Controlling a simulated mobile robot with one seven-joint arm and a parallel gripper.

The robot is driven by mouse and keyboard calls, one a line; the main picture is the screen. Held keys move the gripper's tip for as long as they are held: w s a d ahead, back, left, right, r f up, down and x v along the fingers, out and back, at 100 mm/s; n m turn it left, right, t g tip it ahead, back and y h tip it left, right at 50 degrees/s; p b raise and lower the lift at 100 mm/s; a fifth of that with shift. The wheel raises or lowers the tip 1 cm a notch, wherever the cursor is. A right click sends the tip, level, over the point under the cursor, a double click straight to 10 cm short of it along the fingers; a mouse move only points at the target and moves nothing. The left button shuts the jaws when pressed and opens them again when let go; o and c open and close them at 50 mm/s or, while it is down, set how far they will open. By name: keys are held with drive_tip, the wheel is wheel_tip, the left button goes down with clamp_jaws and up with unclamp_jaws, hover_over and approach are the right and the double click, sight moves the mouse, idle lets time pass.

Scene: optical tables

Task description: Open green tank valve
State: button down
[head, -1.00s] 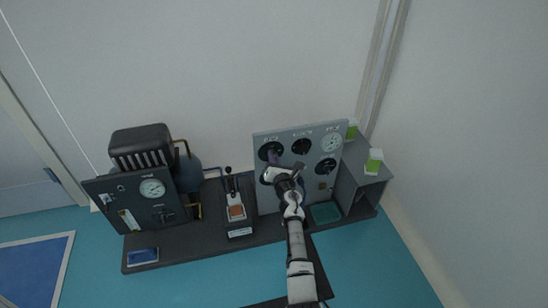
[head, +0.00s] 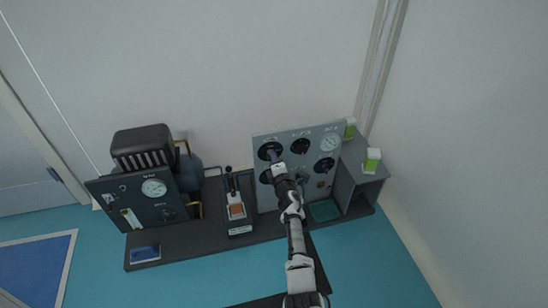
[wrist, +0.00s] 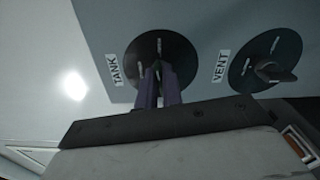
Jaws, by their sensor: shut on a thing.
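The tank valve (wrist: 160,52) is a round black dial on the grey panel (wrist: 215,25), with a "TANK" label (wrist: 115,68) beside it. I see no green on it. In the head view it is the upper left dial (head: 270,150) of the panel. My gripper (wrist: 158,84) has its two purple fingers close together at the middle of this dial, shut on its knob. The fingers hide most of the knob. In the head view my gripper (head: 275,157) reaches the panel from the front.
The "VENT" dial (wrist: 266,60) with its protruding knob lies close beside in the wrist view. Further dials and a gauge (head: 330,143) share the panel. A grey shelf (head: 358,180) with green-and-white items (head: 372,160) stands right. A lever device (head: 236,208) stands left.

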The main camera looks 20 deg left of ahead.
drive_tip(key=shift+w+r+m, duration=0.1)
drive_tip(key=shift+m, duration=1)
drive_tip(key=c, duration=1.6)
unclamp_jaws()
drive_tip(key=shift+o, duration=0.2)
drive_tip(key=p+v, duration=1)
drive_tip(key=v, duration=0.3)
drive_tip(key=shift+s+d+p, duration=0.25)
drive_tip(key=shift+s+p, duration=0.1)
